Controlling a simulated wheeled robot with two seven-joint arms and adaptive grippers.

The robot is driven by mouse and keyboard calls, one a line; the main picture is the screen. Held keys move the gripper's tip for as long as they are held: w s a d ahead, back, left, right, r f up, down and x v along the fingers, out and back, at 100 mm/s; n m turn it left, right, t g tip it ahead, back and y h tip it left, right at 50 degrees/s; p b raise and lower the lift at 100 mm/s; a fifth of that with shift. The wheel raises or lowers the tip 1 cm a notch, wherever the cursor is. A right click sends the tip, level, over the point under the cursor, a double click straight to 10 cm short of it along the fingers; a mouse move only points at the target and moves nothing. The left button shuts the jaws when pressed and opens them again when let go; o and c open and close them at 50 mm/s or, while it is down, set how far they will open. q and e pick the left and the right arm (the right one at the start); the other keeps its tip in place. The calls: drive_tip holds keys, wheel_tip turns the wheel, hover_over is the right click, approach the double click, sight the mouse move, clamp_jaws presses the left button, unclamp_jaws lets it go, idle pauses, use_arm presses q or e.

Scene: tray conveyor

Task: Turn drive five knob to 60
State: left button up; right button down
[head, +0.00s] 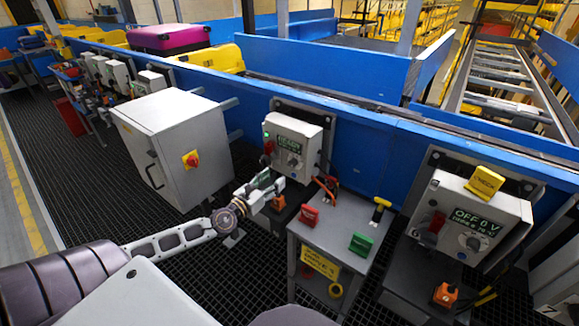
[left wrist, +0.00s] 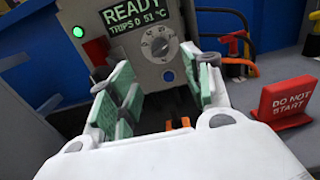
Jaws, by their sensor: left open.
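A grey drive box (head: 312,150) is mounted on the blue conveyor side, with a green-lettered display reading READY and a lit green lamp. Its grey round knob (head: 293,161) sits below the display. In the left wrist view the knob (left wrist: 157,44) shows marks around it, and the display (left wrist: 135,15) reads READY, TRIPS 0, 51 °C. I cannot read a drive number. My left gripper (head: 266,184) is open and empty, low and left of the knob, apart from it. In the left wrist view its green-padded fingers (left wrist: 163,92) spread below the knob.
A second drive box (head: 470,215) at right reads OFF 0 V and bears a yellow CHECK tag (head: 485,181). A grey cabinet (head: 172,145) stands left. A small grey table (head: 330,235) holds a red DO NOT START sign (left wrist: 288,98) and a green block (head: 361,243).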

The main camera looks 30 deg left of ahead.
sight(290, 165)
use_arm(q)
drive_tip(key=shift+w+d+p, duration=0.2)
drive_tip(key=shift+w+p, duration=0.1)
drive_tip(key=shift+w, duration=2)
drive_tip(key=w, duration=0.3)
drive_tip(key=shift+w+d, duration=0.1)
drive_tip(key=shift+w, duration=0.2)
drive_tip(key=shift+w+d+p, duration=0.1)
drive_tip(key=shift+w+p, duration=0.2)
drive_tip(key=shift+w, duration=0.7)
use_arm(e)
drive_tip(key=s, duration=0.1)
drive_tip(key=d, duration=0.1)
drive_tip(key=s, duration=0.1)
drive_tip(key=shift+s+d+f, duration=0.2)
drive_tip(key=shift+s+f, duration=0.1)
use_arm(q)
drive_tip(key=c, duration=1)
use_arm(e)
drive_tip(key=shift+w, duration=0.1)
